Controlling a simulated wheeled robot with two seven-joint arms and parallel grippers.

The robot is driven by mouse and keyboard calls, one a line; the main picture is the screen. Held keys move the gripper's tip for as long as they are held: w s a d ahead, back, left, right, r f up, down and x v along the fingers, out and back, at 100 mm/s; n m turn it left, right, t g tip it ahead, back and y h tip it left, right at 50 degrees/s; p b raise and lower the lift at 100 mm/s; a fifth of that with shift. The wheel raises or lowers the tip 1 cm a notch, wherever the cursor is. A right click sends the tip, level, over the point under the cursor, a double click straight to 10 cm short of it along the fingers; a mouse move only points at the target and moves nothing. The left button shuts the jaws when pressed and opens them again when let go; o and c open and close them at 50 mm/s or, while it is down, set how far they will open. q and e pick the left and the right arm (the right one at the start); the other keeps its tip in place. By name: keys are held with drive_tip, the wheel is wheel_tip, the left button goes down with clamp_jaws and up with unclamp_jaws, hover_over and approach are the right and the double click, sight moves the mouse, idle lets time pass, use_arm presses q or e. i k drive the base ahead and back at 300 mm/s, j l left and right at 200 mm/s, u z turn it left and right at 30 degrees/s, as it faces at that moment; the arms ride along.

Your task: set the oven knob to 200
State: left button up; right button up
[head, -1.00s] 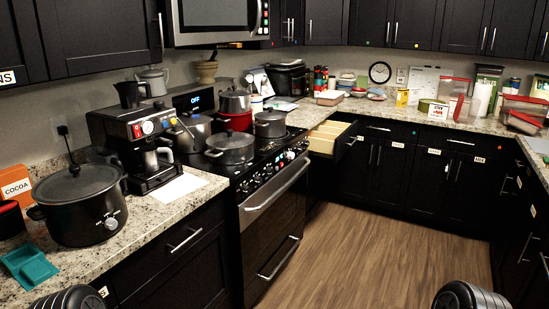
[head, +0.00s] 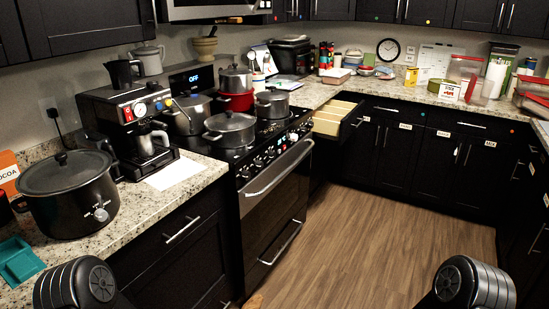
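The black oven range (head: 275,185) stands in the middle left, with its door shut and a long silver handle. A row of silver-rimmed knobs (head: 270,150) runs along its front edge; their markings are too small to read, so I cannot tell which is the oven knob or its setting. The display (head: 194,78) behind the cooktop reads OFF. Parts of my two arms show at the bottom left and bottom right, well short of the range. Neither gripper's fingers are in view.
Several pots (head: 230,128) crowd the cooktop. A coffee machine (head: 128,125) and a slow cooker (head: 68,193) stand on the counter left of the range. An open drawer (head: 338,117) juts out just right of the range. The wooden floor (head: 390,220) ahead is clear.

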sight(271, 156)
drive_tip(key=i+l, duration=0.75)
drive_tip(key=l, duration=0.2)
drive_tip(key=i+l+u, duration=0.1)
drive_tip(key=i+l, duration=0.65)
drive_tip(key=l, duration=0.2)
drive_tip(key=i+l, duration=0.35)
drive_tip(key=l, duration=0.15)
drive_tip(key=i+l, duration=0.4)
drive_tip(key=l+u, duration=0.05)
